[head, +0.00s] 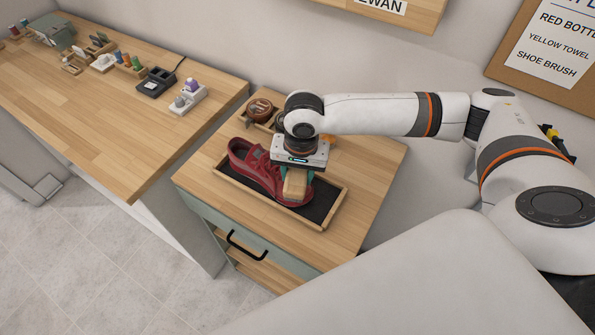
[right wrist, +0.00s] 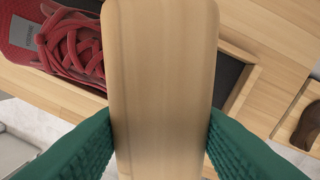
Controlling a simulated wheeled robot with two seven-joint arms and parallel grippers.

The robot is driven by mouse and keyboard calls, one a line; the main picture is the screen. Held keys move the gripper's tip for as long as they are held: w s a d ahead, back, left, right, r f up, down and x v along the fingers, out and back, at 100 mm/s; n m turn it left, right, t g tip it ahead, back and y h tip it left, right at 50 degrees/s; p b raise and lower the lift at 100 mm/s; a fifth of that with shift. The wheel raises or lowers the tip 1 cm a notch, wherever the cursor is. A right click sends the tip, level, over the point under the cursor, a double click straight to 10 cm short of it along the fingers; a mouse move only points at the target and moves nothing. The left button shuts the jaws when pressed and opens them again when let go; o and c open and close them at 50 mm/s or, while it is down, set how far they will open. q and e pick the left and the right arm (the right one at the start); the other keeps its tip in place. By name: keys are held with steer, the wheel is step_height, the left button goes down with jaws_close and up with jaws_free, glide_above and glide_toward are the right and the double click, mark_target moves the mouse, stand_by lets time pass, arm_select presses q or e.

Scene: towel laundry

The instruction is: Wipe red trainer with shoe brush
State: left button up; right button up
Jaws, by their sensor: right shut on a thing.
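The red trainer (head: 258,168) lies in a shallow wooden tray (head: 328,212) with a dark lining, on top of a small cabinet. My right gripper (head: 297,180) is over the right end of the trainer, shut on the shoe brush (head: 295,186), whose pale wooden back faces up. In the right wrist view the brush (right wrist: 162,90) stands between the green fingers, and the trainer's laces (right wrist: 78,40) show to its left. The bristles are hidden, so I cannot tell whether they touch the trainer. My left gripper is not in view.
The cabinet has a drawer with a black handle (head: 245,250). A notice board (head: 550,45) hangs behind.

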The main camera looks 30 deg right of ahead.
steer(key=shift+f, duration=0.65)
stand_by(0.3)
steer(key=shift+w+d+r+p, duration=0.1)
steer(key=shift+w+d+p, duration=0.2)
steer(key=shift+d, duration=0.15)
steer(key=shift+w+d+r+p, duration=0.1)
steer(key=shift+w+d+p, duration=0.15)
steer(key=shift+d, duration=0.15)
steer(key=shift+w+d+p, duration=0.25)
steer(key=shift+d+p, duration=0.05)
steer(key=shift+d, duration=0.15)
steer(key=shift+w+d+p, duration=0.2)
steer(key=shift+d+p, duration=0.05)
steer(key=shift+d, duration=0.2)
steer(key=shift+a+f+p, duration=0.1)
steer(key=shift+f+p, duration=0.05)
steer(key=shift+p, duration=0.45)
steer(key=shift+s+a+p, duration=0.4)
steer(key=shift+a+p, duration=0.2)
steer(key=shift+s+a+f+p, duration=0.15)
steer(key=shift+s+a+p, duration=0.5)
steer(key=shift+a, duration=0.25)
steer(key=shift+s+a+f, duration=0.1)
steer(key=shift+a+f, duration=0.05)
steer(key=shift+a, duration=0.05)
steer(key=shift+c, duration=0.4)
